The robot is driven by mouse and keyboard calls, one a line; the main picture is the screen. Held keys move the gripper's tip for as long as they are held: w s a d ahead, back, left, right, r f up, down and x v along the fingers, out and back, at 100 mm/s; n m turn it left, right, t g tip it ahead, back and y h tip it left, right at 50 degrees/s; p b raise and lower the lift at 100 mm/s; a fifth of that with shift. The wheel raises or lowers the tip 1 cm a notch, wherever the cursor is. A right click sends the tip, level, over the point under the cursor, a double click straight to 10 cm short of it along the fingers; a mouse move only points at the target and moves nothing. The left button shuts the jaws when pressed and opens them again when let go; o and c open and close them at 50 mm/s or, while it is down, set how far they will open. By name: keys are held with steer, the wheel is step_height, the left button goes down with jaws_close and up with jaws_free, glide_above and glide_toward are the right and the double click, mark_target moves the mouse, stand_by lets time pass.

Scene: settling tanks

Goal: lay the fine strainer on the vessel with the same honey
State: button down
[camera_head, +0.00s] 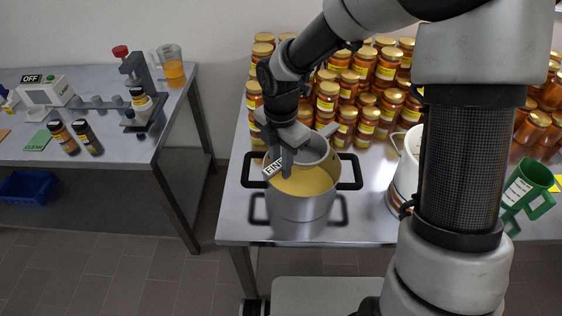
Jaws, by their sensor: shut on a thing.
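My gripper (278,160) is shut on the fine strainer (314,149), a grey metal bowl with a white tag reading FINE. The strainer is over the back part of a steel pot (300,208) with two black side handles. Pale yellow, cloudy honey (302,182) shows in the pot. I cannot tell whether the strainer touches the pot's rim. A white pail (406,172) stands to the right on the same table, partly hidden by my arm; its contents are not visible. A glass jug (174,72) with clear orange liquid stands on the left table.
Many filled honey jars (366,127) stand close behind the pot. A green jug (526,190) is at the right. The left table (110,145) holds an instrument marked OFF (46,92), small dark bottles (87,137) and a green card (38,140). A floor gap separates the tables.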

step_height(320, 180, down, 6)
steer(key=b, duration=0.3)
steer(key=shift+r, duration=0.2)
steer(key=c, duration=1.4)
jaws_free()
steer(key=shift+c, duration=0.2)
step_height(320, 180, up, 18)
steer(key=p, duration=0.1)
steer(key=shift+f+p, duration=0.25)
steer(key=shift+p, duration=0.1)
